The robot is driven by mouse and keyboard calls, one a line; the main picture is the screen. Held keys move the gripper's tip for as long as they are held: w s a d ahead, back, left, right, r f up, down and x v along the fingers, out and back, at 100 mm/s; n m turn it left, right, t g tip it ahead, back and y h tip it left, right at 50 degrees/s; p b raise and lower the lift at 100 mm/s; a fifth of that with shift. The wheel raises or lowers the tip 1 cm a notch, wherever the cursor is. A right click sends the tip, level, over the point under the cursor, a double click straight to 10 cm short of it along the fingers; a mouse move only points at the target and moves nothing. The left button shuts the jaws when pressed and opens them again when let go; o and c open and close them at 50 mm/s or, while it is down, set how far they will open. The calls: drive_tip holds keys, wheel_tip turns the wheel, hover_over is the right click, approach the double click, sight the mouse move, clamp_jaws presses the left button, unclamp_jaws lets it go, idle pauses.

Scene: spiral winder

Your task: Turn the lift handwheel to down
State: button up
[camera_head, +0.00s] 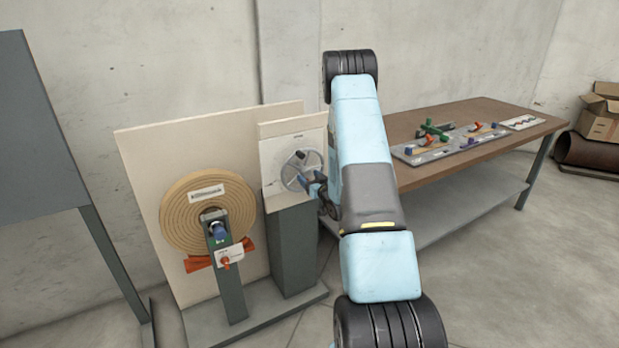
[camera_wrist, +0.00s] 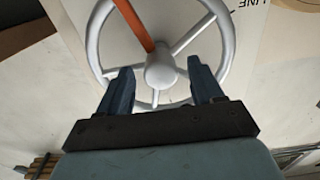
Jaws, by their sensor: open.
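The lift handwheel (camera_head: 296,171) is a grey spoked wheel on a pale panel above a dark green-grey pedestal, left of my arm in the head view. In the wrist view the handwheel (camera_wrist: 160,71) fills the upper middle, with a round hub and one orange spoke pointing up and left. My gripper (camera_wrist: 158,84) is open, its two dark blue fingers on either side below the hub, overlapping the lower rim in the picture. Nothing shows between the fingers except the wheel. In the head view my gripper (camera_head: 309,181) is at the wheel's right side. Whether the fingers touch the wheel I cannot tell.
A tan coiled roll (camera_head: 180,213) stands on a board left of the wheel, with an orange-handled post (camera_head: 226,265) before it. A brown workbench (camera_head: 470,113) with colored fittings is at right. A grey panel stands far left. Floor at lower right is clear.

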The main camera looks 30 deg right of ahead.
drive_tip(key=shift+w, duration=0.7)
drive_tip(key=shift+c, duration=0.2)
